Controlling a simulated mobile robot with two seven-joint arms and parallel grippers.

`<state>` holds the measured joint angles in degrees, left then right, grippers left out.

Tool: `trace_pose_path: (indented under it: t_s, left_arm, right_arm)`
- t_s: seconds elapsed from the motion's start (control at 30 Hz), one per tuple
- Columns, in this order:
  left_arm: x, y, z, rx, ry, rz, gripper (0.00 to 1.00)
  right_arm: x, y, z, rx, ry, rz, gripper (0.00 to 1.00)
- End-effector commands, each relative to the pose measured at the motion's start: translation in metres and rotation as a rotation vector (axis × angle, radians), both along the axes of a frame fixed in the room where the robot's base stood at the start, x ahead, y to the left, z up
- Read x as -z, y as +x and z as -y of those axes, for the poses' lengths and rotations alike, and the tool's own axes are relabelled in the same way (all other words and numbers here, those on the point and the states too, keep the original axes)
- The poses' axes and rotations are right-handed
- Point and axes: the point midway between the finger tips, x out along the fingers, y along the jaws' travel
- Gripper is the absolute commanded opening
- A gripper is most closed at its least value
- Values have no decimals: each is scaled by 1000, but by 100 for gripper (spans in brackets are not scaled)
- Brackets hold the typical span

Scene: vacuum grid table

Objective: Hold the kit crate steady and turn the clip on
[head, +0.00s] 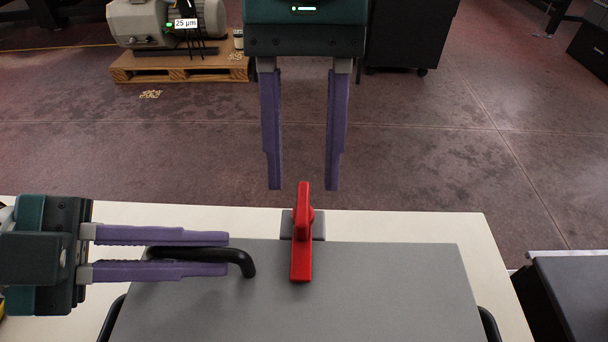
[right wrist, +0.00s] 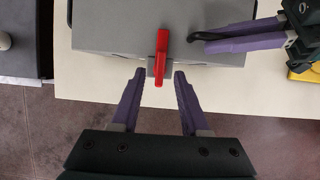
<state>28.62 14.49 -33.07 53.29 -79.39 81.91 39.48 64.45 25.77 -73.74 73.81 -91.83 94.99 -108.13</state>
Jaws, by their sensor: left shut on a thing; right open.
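The kit crate (head: 380,300) is a grey box with a flat lid, on a pale table. A black bar handle (head: 243,260) lies on its lid at the left. My left gripper (head: 228,254) is shut on this handle. The red clip (head: 302,235) sits on a grey plate at the crate's far edge, its lever pointing across the lid's edge. My right gripper (head: 304,188) is open and empty, its fingers just beyond the clip. In the right wrist view the clip (right wrist: 161,58) stands between and just ahead of the right fingertips (right wrist: 160,72), apart from them.
The pale table (head: 455,228) shows a bare strip beyond and right of the crate. Black side handles (head: 490,323) stick out from the crate's sides. A dark box (head: 570,295) stands right of the table. A pump on a pallet (head: 180,67) stands on the floor behind.

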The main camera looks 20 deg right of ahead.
Motion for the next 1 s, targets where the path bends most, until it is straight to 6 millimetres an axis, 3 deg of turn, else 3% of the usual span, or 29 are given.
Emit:
trace_pose_path:
  t_s: [0.2, 0.4, 0.9, 0.93, 1.0]
  left_arm:
    - [0, 0, 0, -1, 1, 0, 0]
    - [0, 0, 0, -1, 1, 0, 0]
    - [0, 0, 0, 0, 0, 0, 0]
    - [0, 0, 0, 0, 0, 0, 18]
    - [0, 0, 0, 0, 0, 0, 26]
  right_arm:
    - [-47, 19, 9, 2, 0, 6, 45]
    - [-76, 29, 14, 1, -1, 2, 45]
    - [-85, 31, 16, 0, 0, -1, 45]
    - [-85, 31, 16, 0, 0, -1, 45]
    - [-85, 32, 16, 0, 0, -1, 45]
